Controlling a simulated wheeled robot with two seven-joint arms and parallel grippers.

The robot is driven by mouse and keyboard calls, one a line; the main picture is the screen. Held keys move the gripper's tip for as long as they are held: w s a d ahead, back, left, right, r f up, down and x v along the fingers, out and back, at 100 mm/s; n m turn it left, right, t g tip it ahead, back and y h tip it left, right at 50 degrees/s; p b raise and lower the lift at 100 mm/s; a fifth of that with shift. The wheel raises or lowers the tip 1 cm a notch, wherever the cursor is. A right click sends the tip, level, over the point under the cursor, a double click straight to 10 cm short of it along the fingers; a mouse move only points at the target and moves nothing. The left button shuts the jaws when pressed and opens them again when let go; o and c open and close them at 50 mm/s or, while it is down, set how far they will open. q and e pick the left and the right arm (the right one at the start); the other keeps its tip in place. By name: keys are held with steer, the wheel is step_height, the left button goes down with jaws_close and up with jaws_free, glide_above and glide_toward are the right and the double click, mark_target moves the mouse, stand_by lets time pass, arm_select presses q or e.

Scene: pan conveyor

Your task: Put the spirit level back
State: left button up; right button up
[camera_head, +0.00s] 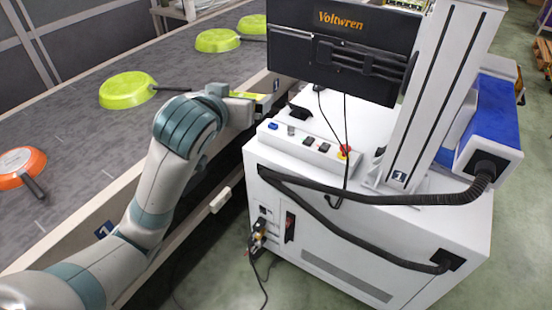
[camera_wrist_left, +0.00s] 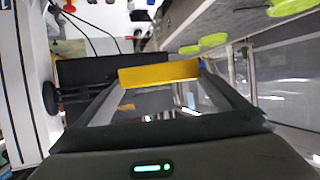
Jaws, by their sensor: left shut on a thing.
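The spirit level is a yellow bar (camera_wrist_left: 160,73) that lies across the fingertips of my left gripper (camera_wrist_left: 162,82) in the left wrist view. The fingers are shut on it, one at each end of the visible face. In the head view my left gripper (camera_head: 262,98) is over the conveyor's near edge, just left of the white machine cabinet, with a small strip of the yellow level (camera_head: 244,95) showing at it. Much of the level is hidden by the gripper there. My right gripper is in neither view.
The conveyor belt (camera_head: 75,120) carries green pans (camera_head: 128,90) and an orange pan (camera_head: 22,165). The white cabinet (camera_head: 370,260) holds a button strip with a red stop button (camera_head: 345,152), a black Voltwren monitor (camera_head: 340,55) and a column (camera_head: 440,90). Dark hoses and cables hang in front.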

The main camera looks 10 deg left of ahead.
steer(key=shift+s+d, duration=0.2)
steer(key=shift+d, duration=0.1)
